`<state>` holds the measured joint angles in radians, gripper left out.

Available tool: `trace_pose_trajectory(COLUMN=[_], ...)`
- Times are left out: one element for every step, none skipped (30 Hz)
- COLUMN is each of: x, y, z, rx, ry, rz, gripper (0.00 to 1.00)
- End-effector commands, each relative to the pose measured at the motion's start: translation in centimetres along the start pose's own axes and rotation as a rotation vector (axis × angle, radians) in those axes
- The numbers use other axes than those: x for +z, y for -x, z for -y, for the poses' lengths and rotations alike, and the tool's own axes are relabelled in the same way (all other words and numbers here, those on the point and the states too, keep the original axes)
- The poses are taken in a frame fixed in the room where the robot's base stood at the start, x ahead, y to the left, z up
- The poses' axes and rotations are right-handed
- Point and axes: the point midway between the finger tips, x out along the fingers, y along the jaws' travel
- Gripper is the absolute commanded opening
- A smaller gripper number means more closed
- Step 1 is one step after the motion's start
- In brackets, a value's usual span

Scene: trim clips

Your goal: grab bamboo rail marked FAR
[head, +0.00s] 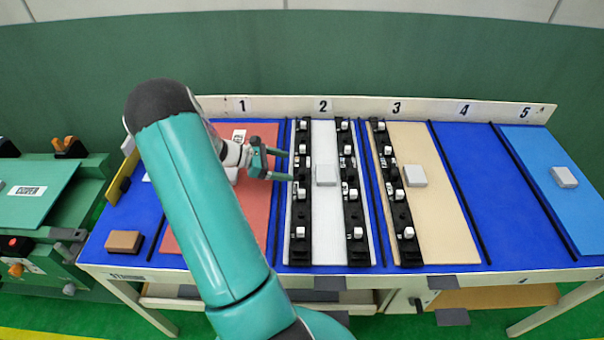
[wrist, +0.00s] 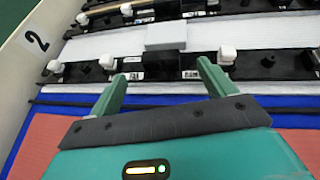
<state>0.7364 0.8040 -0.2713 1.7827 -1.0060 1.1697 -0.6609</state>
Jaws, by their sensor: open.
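Three black rails with white knobs show in the head view. One rail (head: 393,185) lies along the left edge of the tan, bamboo-coloured panel (head: 435,205) in bay 3. Two others, a left rail (head: 301,205) and a right rail (head: 351,190), lie on the white panel (head: 325,225) in bay 2. Their small labels are too small to read, so I cannot tell which says FAR. My gripper (head: 279,164) is open and empty, its fingers pointing right beside the white panel's left rail. In the wrist view my gripper (wrist: 162,76) faces that left rail (wrist: 155,68).
Grey blocks sit on the white panel (head: 326,175), the tan panel (head: 414,175) and the light blue panel (head: 564,177). A red panel (head: 190,225) lies under my arm, with a brown block (head: 124,241) at left. Bay 4 (head: 465,190) is bare blue.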

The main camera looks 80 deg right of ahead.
Motion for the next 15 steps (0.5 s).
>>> trace_pose_trajectory(x=[-0.1, -0.1, -0.2, -0.2, -0.2, -0.2, -0.2, -0.2, -0.2, -0.2, -0.2, -0.2, -0.2, -0.2, -0.2], y=[-0.5, -0.9, -1.6, -2.0, -2.5, -3.2, -3.6, -4.0, -4.4, -4.6, -4.7, -4.8, -4.8, -4.7, -4.7], z=[0.1, 0.1, 0.1, 0.1, 0.2, 0.2, 0.1, 0.1, 0.1, 0.1, 0.1, 0.1, 0.1, 0.1, 0.1], rx=[-0.002, -0.003, -0.004, -0.004, -0.004, -0.005, -0.004, -0.002, -0.002, -0.002, -0.002, -0.001, -0.001, 0.0, 0.0], ry=[0.0, 0.0, 0.0, 0.001, 0.002, 0.001, 0.0, 0.0, 0.0, 0.0, 0.0, 0.0, 0.0, 0.0, 0.0], rz=[0.0, -0.001, -0.001, 0.0, 0.0, -0.001, -0.001, -0.001, -0.001, -0.001, -0.001, -0.001, -0.001, -0.001, -0.001], gripper=[0.82, 0.82, 0.82, 0.82, 0.82, 0.82, 0.82, 0.82, 0.82, 0.82, 0.82, 0.82, 0.82, 0.82, 0.82])
